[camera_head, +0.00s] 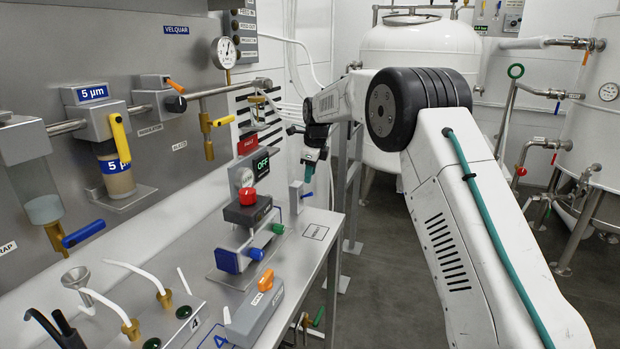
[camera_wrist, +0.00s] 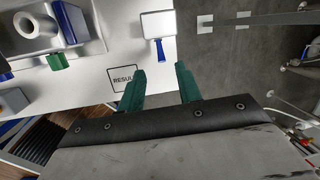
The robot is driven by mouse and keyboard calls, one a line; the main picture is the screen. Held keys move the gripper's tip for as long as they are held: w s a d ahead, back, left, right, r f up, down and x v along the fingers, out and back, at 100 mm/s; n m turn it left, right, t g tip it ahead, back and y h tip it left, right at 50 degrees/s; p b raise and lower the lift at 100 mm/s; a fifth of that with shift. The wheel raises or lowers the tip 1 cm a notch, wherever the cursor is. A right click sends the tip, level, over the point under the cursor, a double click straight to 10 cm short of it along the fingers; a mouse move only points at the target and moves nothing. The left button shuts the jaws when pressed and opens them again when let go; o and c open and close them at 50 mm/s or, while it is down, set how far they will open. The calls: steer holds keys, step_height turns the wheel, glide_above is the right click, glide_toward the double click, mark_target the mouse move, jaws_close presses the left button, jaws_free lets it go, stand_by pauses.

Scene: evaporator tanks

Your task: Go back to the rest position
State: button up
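My gripper (camera_wrist: 160,82) shows in the wrist view with its two green fingers apart and nothing between them. In the wrist view the fingers lie over the bench edge, near the square marked RESULT (camera_wrist: 123,78). A small block with a blue lever (camera_wrist: 159,50) stands just ahead of the fingertips, apart from them in the picture.
A box with a red knob (camera_head: 246,196), a display reading OFF (camera_head: 262,164) and an orange switch (camera_head: 265,280) stand on the bench. A wall panel (camera_head: 190,60) carries filters and valves on the left. White tanks (camera_head: 415,50) stand behind.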

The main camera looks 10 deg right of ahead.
steer(key=s+f+n+g, duration=0.2)
steer(key=s+f+n, duration=0.2)
steer(key=s+n, duration=0.25)
steer(key=s+d+r+n, duration=0.1)
steer(key=s+r+n, duration=0.3)
steer(key=s, duration=1.4)
steer(key=s+d+r+n, duration=0.1)
steer(key=s+r+n, duration=0.2)
steer(key=s, duration=1.5)
steer(key=s+d+r+n, duration=0.2)
steer(key=s+r+n, duration=0.2)
steer(key=s+n, duration=0.6)
steer(key=s, duration=0.8)
steer(key=shift+r+t+h, duration=0.3)
steer(key=shift+h, duration=0.1)
